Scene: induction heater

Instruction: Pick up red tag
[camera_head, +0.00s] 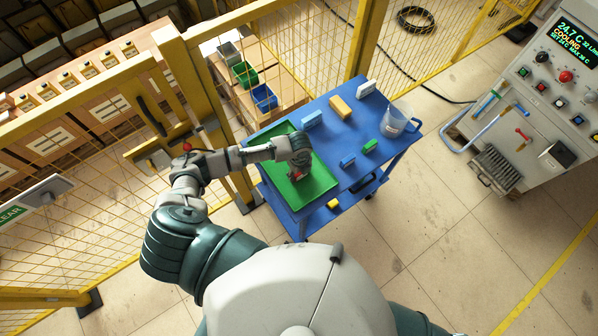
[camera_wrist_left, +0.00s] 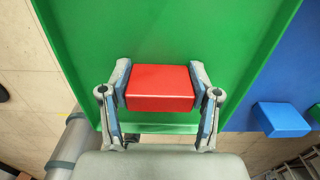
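The red tag is a red block (camera_wrist_left: 160,88) lying over the green tray (camera_wrist_left: 150,30) in the left wrist view. My left gripper (camera_wrist_left: 160,86) has one finger against each side of it and looks shut on it. In the head view my left gripper (camera_head: 297,170) points down into the green tray (camera_head: 322,184), and only a small part of the red tag (camera_head: 295,177) shows below it. I cannot tell whether the tag is lifted off the tray floor. My right gripper is not in view.
The tray is on a blue cart (camera_head: 335,130). The cart also holds a yellow block (camera_head: 340,107), white blocks, a blue block (camera_head: 347,161), a green block (camera_head: 370,146) and a clear bucket (camera_head: 396,120). A yellow mesh fence stands behind; a control cabinet (camera_head: 550,100) is at right.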

